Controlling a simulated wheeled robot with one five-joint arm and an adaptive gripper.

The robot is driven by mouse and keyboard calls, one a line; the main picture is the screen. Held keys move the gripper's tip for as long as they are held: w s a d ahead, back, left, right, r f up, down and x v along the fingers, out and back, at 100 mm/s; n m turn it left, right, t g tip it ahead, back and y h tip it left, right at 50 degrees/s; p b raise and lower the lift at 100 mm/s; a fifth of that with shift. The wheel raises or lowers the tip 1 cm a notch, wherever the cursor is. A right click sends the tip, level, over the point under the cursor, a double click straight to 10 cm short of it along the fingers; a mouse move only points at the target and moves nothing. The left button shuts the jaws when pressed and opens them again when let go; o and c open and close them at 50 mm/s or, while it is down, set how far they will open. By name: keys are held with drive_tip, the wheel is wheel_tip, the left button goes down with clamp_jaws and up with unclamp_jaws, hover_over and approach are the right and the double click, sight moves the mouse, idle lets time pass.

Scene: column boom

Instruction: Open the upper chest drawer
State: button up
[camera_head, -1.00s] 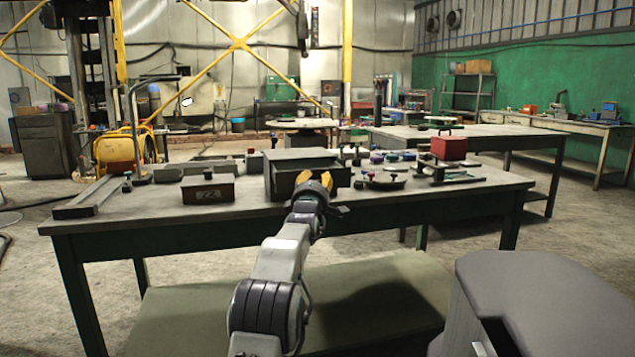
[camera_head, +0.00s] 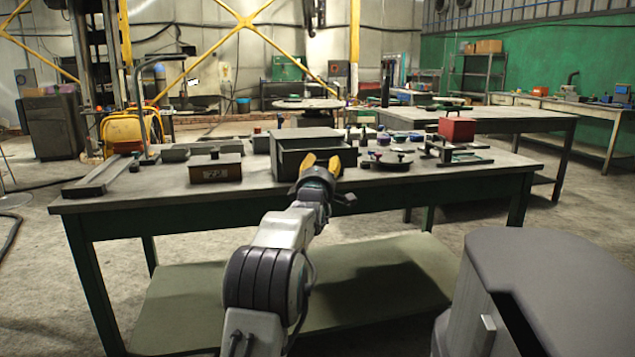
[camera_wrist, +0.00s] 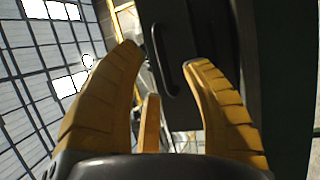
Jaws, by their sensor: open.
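The dark grey chest (camera_head: 305,134) stands on the workbench near its front edge. Its drawer front (camera_head: 346,160) faces me, and the upper drawer appears to stand partly out, with a dark hollow behind its rim. In the wrist view my gripper (camera_wrist: 164,54) is open, with the fingers spread on either side of a dark bar handle (camera_wrist: 160,52) on a dark panel (camera_wrist: 211,42). The handle lies close to the right fingertip. I cannot tell whether they touch.
The workbench (camera_head: 400,185) also bears a small box (camera_head: 215,168) left of the chest, a round plate (camera_head: 388,161) and a red box (camera_head: 457,129) on the right. A lower shelf (camera_head: 385,270) lies beneath the bench.

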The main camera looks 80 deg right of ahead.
drive_tip(key=a+f, duration=0.1)
drive_tip(key=a, duration=0.7)
drive_tip(key=shift+f, duration=0.2)
drive_tip(key=shift+w, duration=0.1)
idle(0.6)
